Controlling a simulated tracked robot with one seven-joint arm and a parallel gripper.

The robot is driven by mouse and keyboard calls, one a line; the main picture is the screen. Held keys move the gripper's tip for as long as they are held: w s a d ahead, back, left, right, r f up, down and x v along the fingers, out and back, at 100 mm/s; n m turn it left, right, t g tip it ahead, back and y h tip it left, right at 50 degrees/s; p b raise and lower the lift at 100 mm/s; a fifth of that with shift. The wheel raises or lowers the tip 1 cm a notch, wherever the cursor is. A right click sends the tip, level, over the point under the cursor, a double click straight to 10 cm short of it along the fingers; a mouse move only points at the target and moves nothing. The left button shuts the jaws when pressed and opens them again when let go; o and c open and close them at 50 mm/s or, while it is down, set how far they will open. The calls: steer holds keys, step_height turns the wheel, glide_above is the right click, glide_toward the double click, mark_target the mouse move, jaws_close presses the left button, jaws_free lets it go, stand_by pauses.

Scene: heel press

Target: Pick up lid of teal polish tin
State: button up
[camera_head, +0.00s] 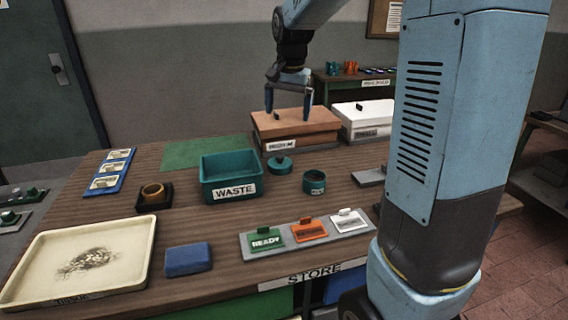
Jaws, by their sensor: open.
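A round teal lid (280,165) with a small knob lies on the wooden table, right of the waste bin. The teal tin (314,182) stands to the right of the lid and nearer to me, apart from it, with its top open and a white label on its side. My gripper (288,119) is open and empty. It points down over the back of the table, above and behind the lid, with the brown box behind or beside its fingers.
A teal bin labelled WASTE (229,193) stands left of the lid. A brown box (295,124) and a white box (362,117) stand behind. In front are a row of labelled tags (310,230), a blue block (188,259) and a cream tray (130,284).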

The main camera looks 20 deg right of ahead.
steer(key=w+f+m+g, duration=0.1)
steer(key=w+f+m, duration=0.1)
steer(key=w+f, duration=0.6)
glide_above(280, 155)
steer(key=f, duration=0.7)
steer(key=shift+a+f, duration=0.15)
steer(key=shift+a, duration=0.1)
steer(key=shift+d+f, duration=0.2)
steer(key=shift+f, duration=2.55)
steer(key=c, duration=0.5)
